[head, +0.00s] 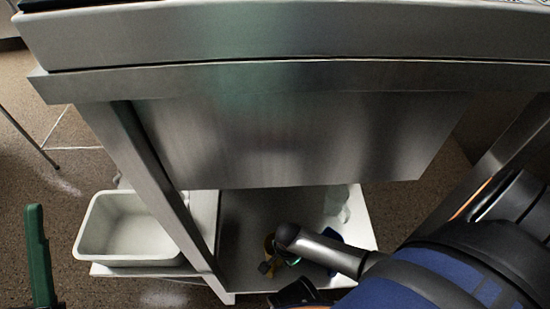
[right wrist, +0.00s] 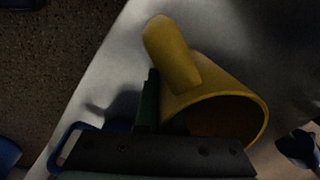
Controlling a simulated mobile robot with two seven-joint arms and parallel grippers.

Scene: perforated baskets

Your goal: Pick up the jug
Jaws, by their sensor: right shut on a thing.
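The jug (right wrist: 228,110) is yellow, with a round open mouth and a thick protruding part at its upper left in the right wrist view. A small yellow part of it (head: 269,243) shows in the head view, above the low shelf under the steel table. My right gripper (right wrist: 163,110) is shut on the jug, with its green fingers at the wall near the protruding part. In the head view my right gripper (head: 277,265) is mostly hidden by my arm. One green finger of my left gripper (head: 40,258) shows at the left edge, away from the jug.
The steel table (head: 290,75) overhangs the low shelf (head: 245,215), and its leg (head: 160,185) stands left of my right gripper. A white tub (head: 135,245) is at the left. A whitish object (head: 337,203) and a blue item (head: 332,236) are at the shelf's right.

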